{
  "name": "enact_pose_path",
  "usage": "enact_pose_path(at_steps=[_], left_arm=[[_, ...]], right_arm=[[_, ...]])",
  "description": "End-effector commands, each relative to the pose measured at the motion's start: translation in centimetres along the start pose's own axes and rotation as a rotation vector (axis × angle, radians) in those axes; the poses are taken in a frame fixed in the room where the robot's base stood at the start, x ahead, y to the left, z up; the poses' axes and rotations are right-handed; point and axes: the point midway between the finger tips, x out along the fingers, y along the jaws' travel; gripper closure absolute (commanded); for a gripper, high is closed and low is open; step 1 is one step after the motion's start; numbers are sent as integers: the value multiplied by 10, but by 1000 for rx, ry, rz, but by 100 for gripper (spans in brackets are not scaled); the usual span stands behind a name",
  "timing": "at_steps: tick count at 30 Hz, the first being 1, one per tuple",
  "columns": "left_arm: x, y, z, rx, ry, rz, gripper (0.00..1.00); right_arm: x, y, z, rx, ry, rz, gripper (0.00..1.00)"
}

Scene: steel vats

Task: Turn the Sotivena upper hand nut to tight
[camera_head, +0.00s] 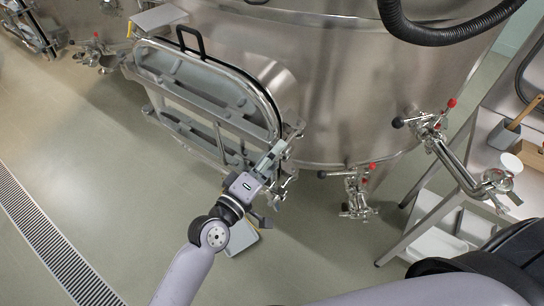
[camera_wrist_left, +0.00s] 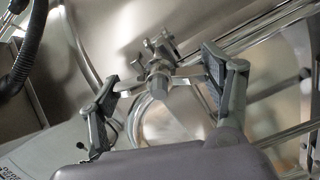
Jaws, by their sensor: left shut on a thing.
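My left gripper (camera_head: 272,158) reaches up to the right edge of the steel vat door. In the left wrist view its two fingers (camera_wrist_left: 162,72) stand on either side of a steel winged hand nut (camera_wrist_left: 159,83). The nut's two wings reach out to the finger pads, so the gripper is shut on it. Smaller studs or handles stand just beyond the nut. In the head view the gripper largely hides the nut, and I cannot tell its tightness. My right gripper is not in view.
The door (camera_head: 212,103) with its black handle (camera_head: 190,40) lies against the big steel vat (camera_head: 345,85). Valves (camera_head: 357,192) with red and black knobs stick out at the right. A steel bench (camera_head: 480,165) stands far right. The floor at left is open, with a drain grate (camera_head: 48,238).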

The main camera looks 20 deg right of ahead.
Motion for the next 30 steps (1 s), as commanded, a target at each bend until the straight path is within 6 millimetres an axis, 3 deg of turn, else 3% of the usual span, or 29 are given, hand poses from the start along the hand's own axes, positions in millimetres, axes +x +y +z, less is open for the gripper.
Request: enact_pose_path(at_steps=[17,18,26,30], left_arm=[[0,-1,0,35,-2,-3,55],[0,-1,0,35,-2,-3,25],[0,-1,0,32,-1,-2,8],[0,0,0,31,-1,-1,7]], right_arm=[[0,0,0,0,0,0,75],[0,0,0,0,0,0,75],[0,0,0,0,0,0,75],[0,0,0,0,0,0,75]])
